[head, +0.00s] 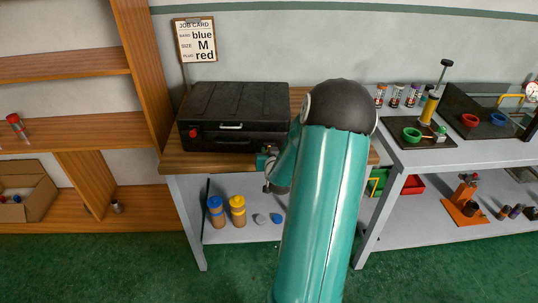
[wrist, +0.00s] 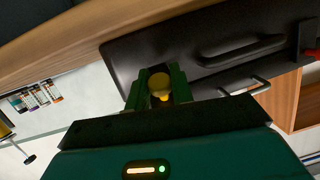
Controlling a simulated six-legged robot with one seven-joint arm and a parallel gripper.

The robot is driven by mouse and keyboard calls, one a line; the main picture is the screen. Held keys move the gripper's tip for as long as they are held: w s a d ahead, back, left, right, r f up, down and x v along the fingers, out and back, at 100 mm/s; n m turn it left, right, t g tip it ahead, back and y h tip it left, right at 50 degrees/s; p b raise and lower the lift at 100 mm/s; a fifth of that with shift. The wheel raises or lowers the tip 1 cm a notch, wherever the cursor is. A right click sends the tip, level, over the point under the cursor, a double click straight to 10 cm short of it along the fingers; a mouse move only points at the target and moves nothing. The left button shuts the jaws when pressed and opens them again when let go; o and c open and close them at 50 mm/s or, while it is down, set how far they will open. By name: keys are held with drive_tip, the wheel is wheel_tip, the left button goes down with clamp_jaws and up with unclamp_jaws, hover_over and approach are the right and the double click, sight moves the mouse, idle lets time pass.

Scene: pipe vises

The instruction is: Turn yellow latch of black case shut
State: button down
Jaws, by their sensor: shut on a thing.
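The black case (head: 236,108) lies closed on the wooden bench top, its front with a pale handle facing me. In the wrist view the case (wrist: 190,38) fills the upper middle. My gripper (head: 266,160) is at the right part of the case's front. In the wrist view my gripper (wrist: 160,78) has its green fingers shut on the yellow latch (wrist: 159,88). The fingers partly cover the latch, so its exact angle is hard to tell. In the head view my arm and gripper hide the yellow latch. A red latch (head: 194,133) sits at the case's left front.
A job card (head: 195,40) stands behind the case. Blue-capped (head: 216,212) and yellow-capped (head: 238,211) containers stand on the shelf below. A wooden shelf unit (head: 142,75) rises at left. A grey table (head: 440,153) with trays and small bottles stands at right.

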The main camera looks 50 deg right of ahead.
sight(270, 143)
drive_tip(key=shift+d+r+m+g+y, duration=0.2)
drive_tip(key=shift+r+m+g+y, duration=0.1)
drive_tip(key=shift+r+g+y, duration=0.85)
drive_tip(key=shift+w+d+r+g+y, duration=0.15)
drive_tip(key=shift+r+g+y, duration=0.1)
drive_tip(key=shift+g+y, duration=0.25)
drive_tip(key=shift+w+d+r+g+y, duration=0.15)
drive_tip(key=shift+r+g+y, duration=0.15)
drive_tip(key=shift+y, duration=0.25)
drive_tip(key=g+y, duration=0.1)
drive_tip(key=r+g+y, duration=0.1)
drive_tip(key=shift+w+d+m+y, duration=0.3)
drive_tip(key=shift+w+d, duration=0.05)
drive_tip(key=shift+w+d+r+g+y, duration=0.1)
drive_tip(key=shift+d+r+g+y, duration=0.1)
drive_tip(key=shift+g+y, duration=0.25)
drive_tip(key=shift+w+d+r+g+y, duration=0.15)
drive_tip(key=shift+g+y, duration=0.15)
drive_tip(key=shift+y, duration=0.25)
drive_tip(key=c, duration=1.2)
unclamp_jaws()
drive_tip(key=shift+c, duration=0.2)
